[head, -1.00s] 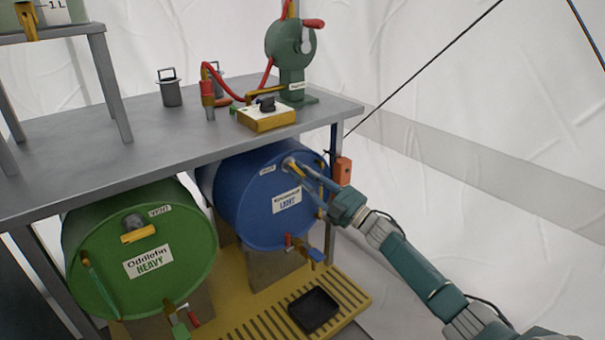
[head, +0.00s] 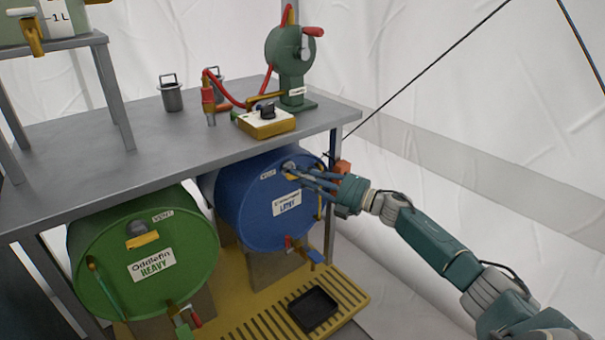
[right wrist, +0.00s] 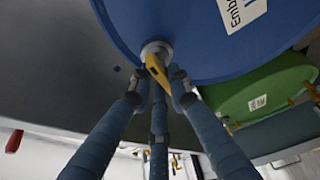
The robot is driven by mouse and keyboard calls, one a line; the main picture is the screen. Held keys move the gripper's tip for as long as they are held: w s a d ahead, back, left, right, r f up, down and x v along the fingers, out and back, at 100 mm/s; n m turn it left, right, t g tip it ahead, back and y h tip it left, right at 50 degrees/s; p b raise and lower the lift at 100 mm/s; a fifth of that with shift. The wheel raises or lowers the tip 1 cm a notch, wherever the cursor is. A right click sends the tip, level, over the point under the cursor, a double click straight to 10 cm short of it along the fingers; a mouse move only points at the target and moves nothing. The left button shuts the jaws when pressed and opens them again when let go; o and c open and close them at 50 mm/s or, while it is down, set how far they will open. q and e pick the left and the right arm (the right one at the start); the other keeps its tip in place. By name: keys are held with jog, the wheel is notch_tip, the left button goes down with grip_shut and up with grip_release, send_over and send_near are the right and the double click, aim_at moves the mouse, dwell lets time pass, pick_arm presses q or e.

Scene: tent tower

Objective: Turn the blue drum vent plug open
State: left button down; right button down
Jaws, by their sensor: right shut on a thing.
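The blue drum (head: 262,208) lies on its side under the grey table, its round face toward me. Its vent plug (head: 289,167) sits near the top of the face. In the right wrist view the plug shows as a grey round fitting (right wrist: 156,47) with a yellow handle (right wrist: 157,68). My right gripper (head: 297,175) reaches in from the right with its fingers around the plug. In the right wrist view the fingers (right wrist: 160,90) are shut on the yellow handle. My left gripper is not in view.
A green drum (head: 110,265) lies to the left, with its own vent and tap. The grey table (head: 75,155) edge is just above the drums. A black tray (head: 313,309) sits on the yellow slatted base (head: 262,328). A green hand pump (head: 290,60) stands on the table.

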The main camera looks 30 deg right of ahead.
jog(key=shift+d+r, duration=0.1)
dwell(0.3)
jog(key=c, duration=1.7)
grip_release()
jog(key=shift+o, duration=0.2)
jog(key=shift+n, duration=0.3)
jog(key=r+v, duration=0.1)
jog(key=v, duration=1.1)
jog(key=shift+f, duration=0.35)
